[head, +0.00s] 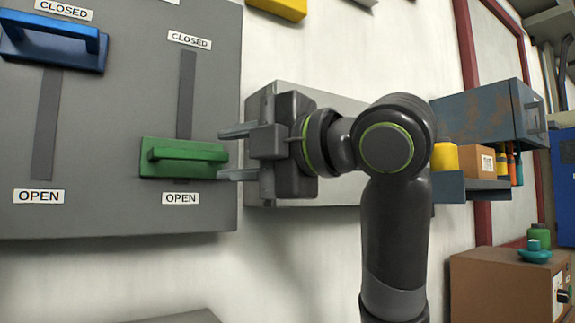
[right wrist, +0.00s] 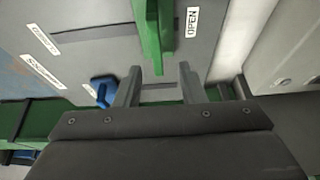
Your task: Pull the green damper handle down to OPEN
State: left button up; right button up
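The green damper handle (head: 185,155) is at the lower end of its slot on the grey panel, just above an OPEN label (head: 181,198). A CLOSED label (head: 190,40) is at the slot's top. My right gripper (head: 230,153) is open just right of the handle, one finger higher and one lower, pointing left. In the right wrist view the green handle (right wrist: 153,35) lies ahead of the two spread fingertips (right wrist: 158,75), with nothing between them. Whether a finger touches the handle's plate is unclear. My left gripper is not in view.
A blue handle (head: 52,45) is at the top of the slot to the left. A yellow piece (head: 279,8) is at the top. A grey box (head: 340,105) is behind my right gripper. A shelf with boxes (head: 480,187) and a brown box (head: 498,285) are at the right.

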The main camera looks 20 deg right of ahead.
jog(key=b+v, duration=0.2)
jog(key=v, duration=0.6)
jog(key=shift+s, duration=0.2)
jog(key=shift+d, duration=0.1)
